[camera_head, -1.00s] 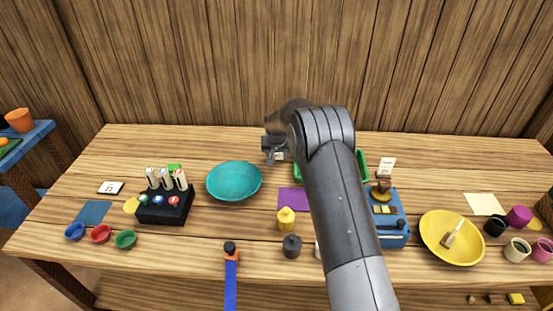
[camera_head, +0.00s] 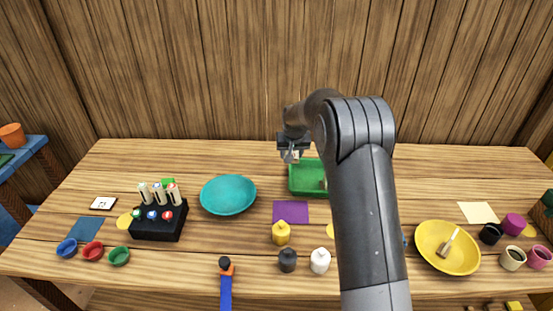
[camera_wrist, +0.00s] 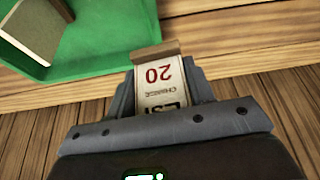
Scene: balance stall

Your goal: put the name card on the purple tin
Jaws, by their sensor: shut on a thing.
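My gripper (camera_head: 290,156) is at the back of the table, by the left end of the green tray. In the wrist view my gripper (camera_wrist: 160,90) is shut on a small white card (camera_wrist: 160,80) with a wooden strip along one edge.
The green tray (camera_head: 305,193) shows in the wrist view (camera_wrist: 110,45) with a wooden piece in it. A teal bowl (camera_head: 228,195), purple mat (camera_head: 290,212) and yellow bowl (camera_head: 430,258) lie around. Another white card (camera_head: 103,203) lies left. My arm hides the table right of the tray.

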